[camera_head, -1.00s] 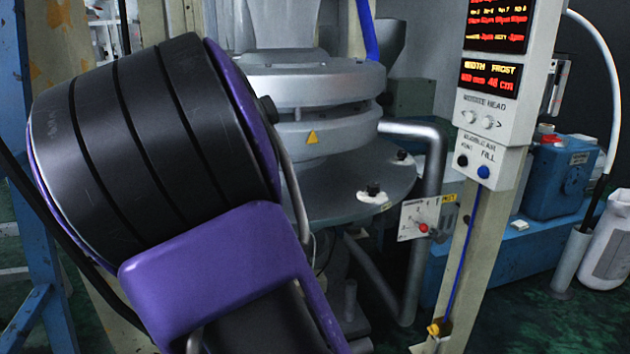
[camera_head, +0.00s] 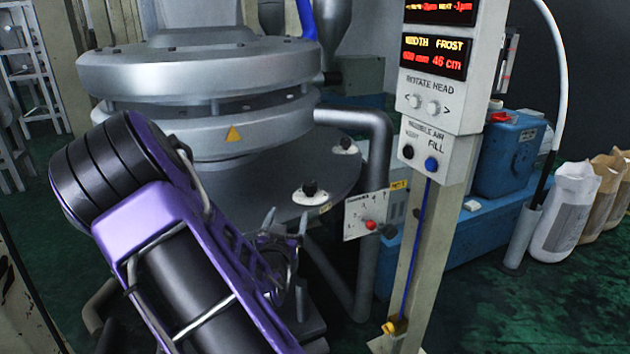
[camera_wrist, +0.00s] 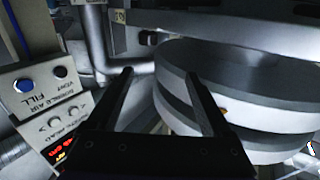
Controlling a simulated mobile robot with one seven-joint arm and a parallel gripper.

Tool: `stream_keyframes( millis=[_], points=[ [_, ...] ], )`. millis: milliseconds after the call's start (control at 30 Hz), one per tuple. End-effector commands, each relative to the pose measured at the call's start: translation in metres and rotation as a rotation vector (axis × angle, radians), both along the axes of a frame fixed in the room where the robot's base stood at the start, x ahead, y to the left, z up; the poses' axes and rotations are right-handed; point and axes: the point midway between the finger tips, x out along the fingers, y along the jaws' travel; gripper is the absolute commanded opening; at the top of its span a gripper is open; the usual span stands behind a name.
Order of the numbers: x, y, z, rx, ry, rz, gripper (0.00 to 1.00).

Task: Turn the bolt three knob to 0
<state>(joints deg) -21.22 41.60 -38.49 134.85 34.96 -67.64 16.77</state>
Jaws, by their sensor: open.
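Two black knobs on white plates sit on the rim of the round grey flange: a nearer knob (camera_head: 310,188) and a farther knob (camera_head: 344,143). I cannot read which one is bolt three. My gripper (camera_head: 287,218) is open and empty, just left of and below the nearer knob, apart from it. In the wrist view my gripper (camera_wrist: 159,74) has its two dark fingers spread with nothing between them. The wrist picture is upside down, and a small dark knob (camera_wrist: 148,38) shows beyond the fingers.
The grey die head (camera_head: 210,90) stands above the flange (camera_head: 260,175). A white panel with a red knob (camera_head: 367,216) and a grey pipe (camera_head: 378,160) are to the right. A control post (camera_head: 437,120) with buttons stands farther right. Blue equipment (camera_head: 510,155) stands behind it.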

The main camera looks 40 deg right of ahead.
Motion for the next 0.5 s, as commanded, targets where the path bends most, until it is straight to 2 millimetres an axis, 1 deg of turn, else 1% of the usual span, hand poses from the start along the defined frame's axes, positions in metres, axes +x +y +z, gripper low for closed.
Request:
stream_keyframes(
  millis=[33,100,233,367,500],
  points=[
    [-0.006,-0.004,-0.005,-0.002,0.006,-0.015,0.84],
    [-0.011,-0.008,-0.009,-0.006,0.009,-0.029,0.84],
    [-0.015,-0.013,-0.013,-0.009,0.013,-0.041,0.84],
    [-0.006,-0.022,-0.013,-0.01,0.011,-0.042,0.84],
    [0.011,-0.041,-0.013,-0.01,0.011,-0.042,0.84]
  ],
)
